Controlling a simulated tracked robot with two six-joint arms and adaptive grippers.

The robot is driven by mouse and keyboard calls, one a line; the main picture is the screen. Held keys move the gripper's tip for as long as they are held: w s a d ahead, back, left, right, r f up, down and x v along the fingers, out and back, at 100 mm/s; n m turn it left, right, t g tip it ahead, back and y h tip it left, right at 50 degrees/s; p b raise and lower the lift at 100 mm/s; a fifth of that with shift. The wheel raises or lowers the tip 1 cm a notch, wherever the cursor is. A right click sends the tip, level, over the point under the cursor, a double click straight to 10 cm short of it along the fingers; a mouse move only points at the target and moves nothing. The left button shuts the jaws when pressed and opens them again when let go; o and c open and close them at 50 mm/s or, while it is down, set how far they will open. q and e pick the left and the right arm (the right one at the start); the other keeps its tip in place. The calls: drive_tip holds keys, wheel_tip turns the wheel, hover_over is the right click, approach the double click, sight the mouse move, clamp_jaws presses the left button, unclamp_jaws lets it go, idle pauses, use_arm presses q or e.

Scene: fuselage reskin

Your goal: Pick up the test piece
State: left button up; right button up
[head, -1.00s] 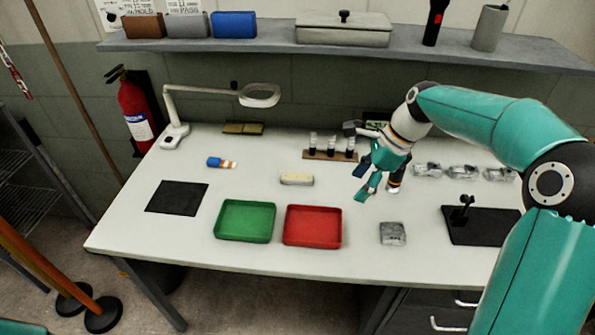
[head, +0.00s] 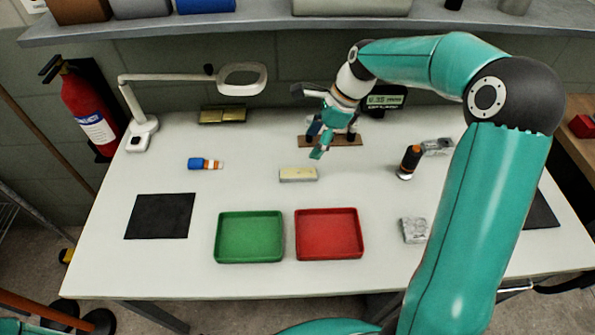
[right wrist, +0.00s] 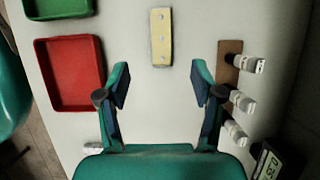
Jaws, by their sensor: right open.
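The test piece looks to be a pale yellow bar (head: 298,174) lying flat on the white table, behind the two trays. In the right wrist view the bar (right wrist: 161,37) shows small round marks along its face and lies beyond the fingertips, roughly centred between them. My right gripper (head: 318,148) is open and empty, above the table just behind and right of the bar, apart from it. In the right wrist view its fingers (right wrist: 160,80) are spread with bare table between them. My left gripper is not in view.
A wooden rack (right wrist: 229,68) with several white-capped vials stands close beside the right gripper. A green tray (head: 249,237) and a red tray (head: 329,234) lie in front. A dark orange-banded cylinder (head: 410,161) stands right. A magnifier lamp (head: 140,135) stands left.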

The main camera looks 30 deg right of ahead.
hover_over(300, 173)
drive_tip(key=d, duration=0.1)
drive_tip(key=f, duration=0.6)
drive_tip(key=shift+s+f, duration=0.1)
drive_tip(key=shift+s, duration=0.1)
drive_tip(key=shift+s+d+f+p+x, duration=0.1)
drive_tip(key=shift+d+p+x, duration=0.05)
drive_tip(key=shift+x, duration=0.7)
drive_tip(key=shift+s+d+f+p+x, duration=0.1)
drive_tip(key=shift+d+x, duration=0.05)
drive_tip(key=shift+x, duration=0.7)
drive_tip(key=shift+s+d+p+x, duration=0.1)
drive_tip(key=shift+d+p+x, duration=0.05)
drive_tip(key=shift+x, duration=0.75)
drive_tip(key=shift+f, duration=0.25)
drive_tip(key=shift+c, duration=0.2)
drive_tip(key=shift+s, duration=0.1)
drive_tip(key=c, duration=1.2)
